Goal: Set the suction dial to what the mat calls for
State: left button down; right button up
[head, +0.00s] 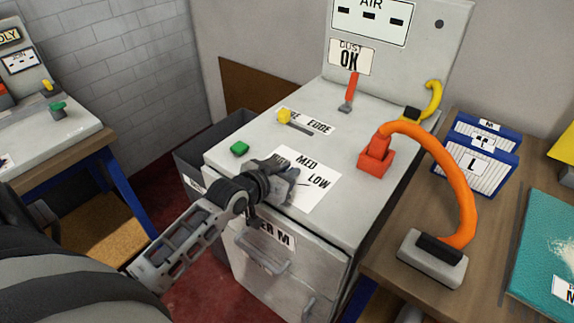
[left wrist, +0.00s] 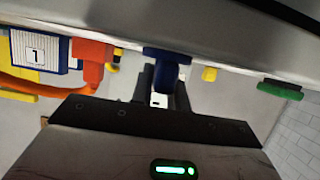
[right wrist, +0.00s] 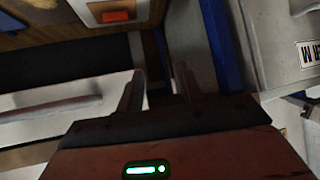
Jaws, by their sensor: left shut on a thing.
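The suction dial sits on the machine's light grey top (head: 335,205), over a white plate (head: 310,190) reading MED and LOW. In the head view my left gripper (head: 290,178) covers the dial. In the left wrist view its fingers (left wrist: 162,100) are shut on the blue dial (left wrist: 166,57). The gripper also hides part of the plate, and I cannot tell the setting. The teal mat (head: 540,235) lies on the bench at right with pale dust on it. Its label (head: 563,289) is cut off after an M. My right gripper (right wrist: 158,95) is open and empty, outside the head view.
A green button (head: 240,148), a yellow slider knob (head: 284,116) and a red lever (head: 350,90) stand on the machine top. An orange hose (head: 462,190) arches from a red port to a grey nozzle (head: 433,258). Blue-framed filters (head: 472,165) stand on the bench.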

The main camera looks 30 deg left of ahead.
pick_arm(q)
jog(key=shift+f, duration=0.1)
jog(key=c, duration=1.4)
grip_release()
jog(key=shift+o, duration=0.2)
jog(key=shift+s, duration=0.15)
jog(key=v, duration=1.5)
jog(key=shift+s+r+b, duration=0.3)
jog(key=shift+b, duration=0.1)
jog(key=s+d+f+m+g, duration=0.1)
jog(key=s+d+f, duration=0.1)
jog(key=d+f, duration=0.5)
jog(key=s+d+f+g+h, duration=0.1)
jog(key=s+d+f+g, duration=0.1)
jog(key=d+f, duration=0.6)
notch_tip(320, 180, down, 3)
jog(key=shift+s+d+f+m+g, duration=0.2)
jog(key=shift+s+m+g, duration=0.15)
jog(key=shift+s, duration=0.3)
